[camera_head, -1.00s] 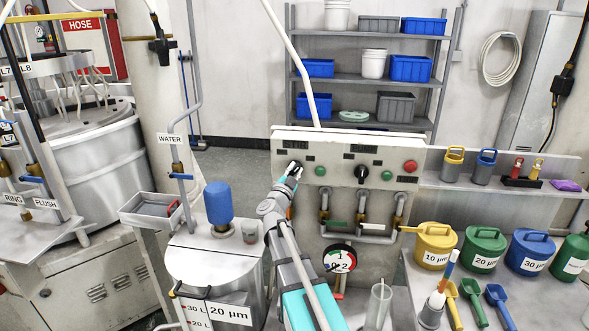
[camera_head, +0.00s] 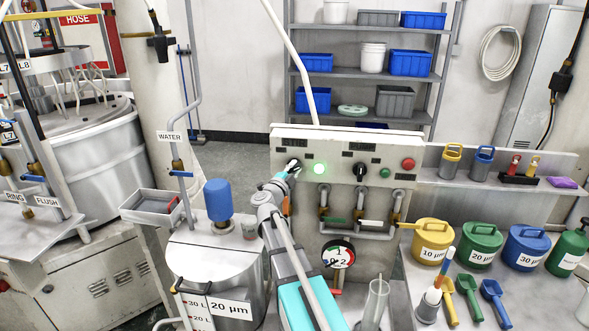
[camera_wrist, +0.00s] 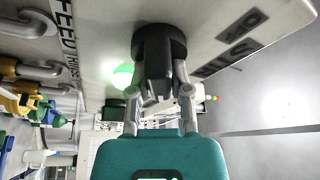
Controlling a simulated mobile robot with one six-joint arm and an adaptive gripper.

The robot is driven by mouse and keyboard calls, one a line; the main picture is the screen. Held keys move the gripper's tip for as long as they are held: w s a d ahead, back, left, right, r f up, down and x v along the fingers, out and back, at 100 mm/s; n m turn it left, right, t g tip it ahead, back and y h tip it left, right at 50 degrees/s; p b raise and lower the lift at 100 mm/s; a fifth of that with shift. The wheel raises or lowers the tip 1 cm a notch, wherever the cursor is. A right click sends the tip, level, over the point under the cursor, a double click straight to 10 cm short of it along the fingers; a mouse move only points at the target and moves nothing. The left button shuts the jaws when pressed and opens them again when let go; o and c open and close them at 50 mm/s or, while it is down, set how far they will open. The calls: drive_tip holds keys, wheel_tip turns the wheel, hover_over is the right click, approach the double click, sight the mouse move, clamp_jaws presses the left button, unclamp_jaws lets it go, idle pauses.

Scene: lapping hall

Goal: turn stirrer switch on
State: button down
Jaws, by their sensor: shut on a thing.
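The stirrer switch is a black rotary knob at the left end of the grey control panel (camera_head: 340,148). In the wrist view the black knob (camera_wrist: 158,42) sits between my fingers, on a round black base. My gripper (camera_head: 291,169) reaches the panel from below and is shut on the knob; in the head view it mostly hides it. In the wrist view my gripper (camera_wrist: 160,72) has one finger on each side of the knob. The green lamp (camera_head: 319,168) right of the knob is lit and also glows in the wrist view (camera_wrist: 122,75).
A second black knob (camera_head: 360,172), an unlit green button (camera_head: 385,174) and a red button (camera_head: 408,164) are further right on the panel. Pipes with valves (camera_head: 362,222) and a gauge (camera_head: 338,254) are below. A tank with a blue motor (camera_head: 218,200) stands left.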

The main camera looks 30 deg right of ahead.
drive_tip(key=c, duration=0.6)
unclamp_jaws()
drive_tip(key=shift+o, duration=0.2)
drive_tip(key=shift+n, duration=0.3)
